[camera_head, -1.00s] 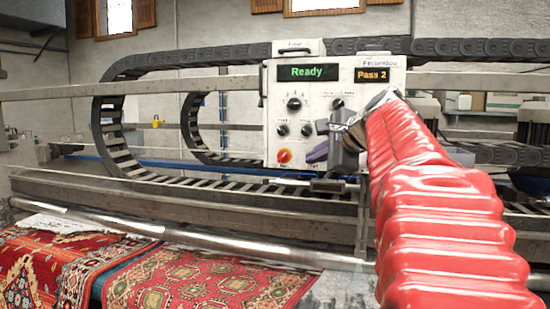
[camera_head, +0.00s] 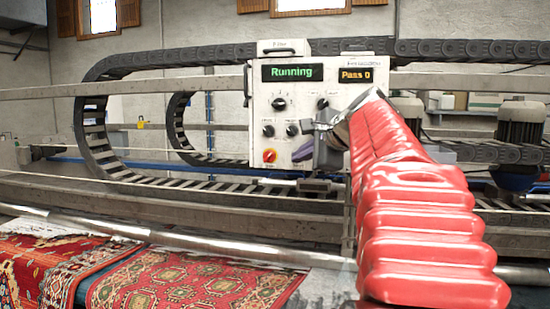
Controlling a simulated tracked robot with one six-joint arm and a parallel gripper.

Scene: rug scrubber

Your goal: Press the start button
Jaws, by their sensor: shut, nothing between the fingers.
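The white control panel (camera_head: 262,105) stands in the middle of the camera_head view. Its green display (camera_head: 286,72) reads "Running" and its amber display (camera_head: 356,75) reads "Pass 0". Several black knobs sit below them. I see no start button; the gripper covers that part of the panel. I cannot tell whether the fingertips touch the panel.
A metal rail (camera_head: 150,238) runs across in front of the panel. A black cable chain (camera_head: 92,130) loops on the left. Patterned rugs (camera_head: 190,281) lie at lower left. A motor (camera_head: 521,122) stands at the right.

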